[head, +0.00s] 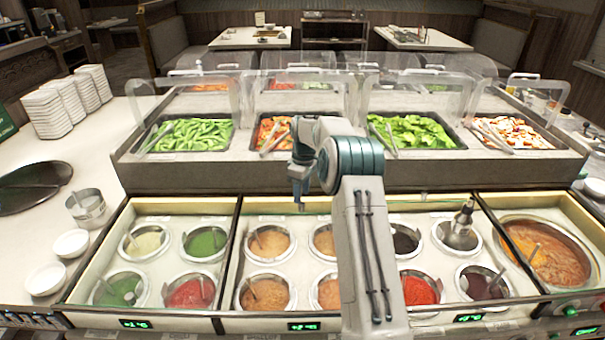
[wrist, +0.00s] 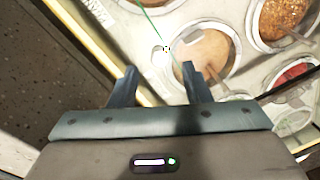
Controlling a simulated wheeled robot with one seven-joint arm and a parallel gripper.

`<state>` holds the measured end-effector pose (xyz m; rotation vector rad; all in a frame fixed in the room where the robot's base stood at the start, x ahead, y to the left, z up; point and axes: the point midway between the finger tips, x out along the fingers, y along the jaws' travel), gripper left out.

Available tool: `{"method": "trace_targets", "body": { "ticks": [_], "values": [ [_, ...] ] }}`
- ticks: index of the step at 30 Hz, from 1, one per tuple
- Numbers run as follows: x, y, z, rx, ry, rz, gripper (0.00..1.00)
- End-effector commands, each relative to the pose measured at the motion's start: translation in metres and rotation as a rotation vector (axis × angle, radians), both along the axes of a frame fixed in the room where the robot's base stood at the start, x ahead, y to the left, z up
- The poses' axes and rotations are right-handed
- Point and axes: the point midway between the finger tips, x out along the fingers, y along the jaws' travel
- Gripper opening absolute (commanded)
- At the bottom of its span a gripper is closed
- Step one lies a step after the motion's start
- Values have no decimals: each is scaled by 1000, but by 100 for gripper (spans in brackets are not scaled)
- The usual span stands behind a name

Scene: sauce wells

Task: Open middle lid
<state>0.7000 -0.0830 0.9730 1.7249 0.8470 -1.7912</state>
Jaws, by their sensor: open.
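My gripper (head: 300,203) hangs above the middle section of the sauce counter (head: 290,222); in the wrist view its two fingers (wrist: 159,72) are apart with nothing between them. The middle section holds several round wells, such as one of tan sauce with a ladle (head: 269,243) and one of red sauce (head: 419,291). In the wrist view a tan sauce well (wrist: 210,50) lies just past the fingertips. A small bright white spot shows beside it. My arm hides part of the middle wells.
The left section (head: 150,215) holds several wells; a large orange pot (head: 545,250) is at the right. Clear covers (head: 415,95) stand over salad trays behind. Stacked white dishes (head: 48,113), bowls (head: 71,243) and a metal pot (head: 88,208) are on the left counter.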

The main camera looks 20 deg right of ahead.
Motion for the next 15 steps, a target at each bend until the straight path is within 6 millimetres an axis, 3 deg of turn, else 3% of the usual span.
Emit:
{"method": "trace_targets", "body": {
  "ticks": [9,15],
  "values": [
    [5,-4,71,0,-4,1,44],
    [6,-5,91,0,-1,1,44]
  ]
}}
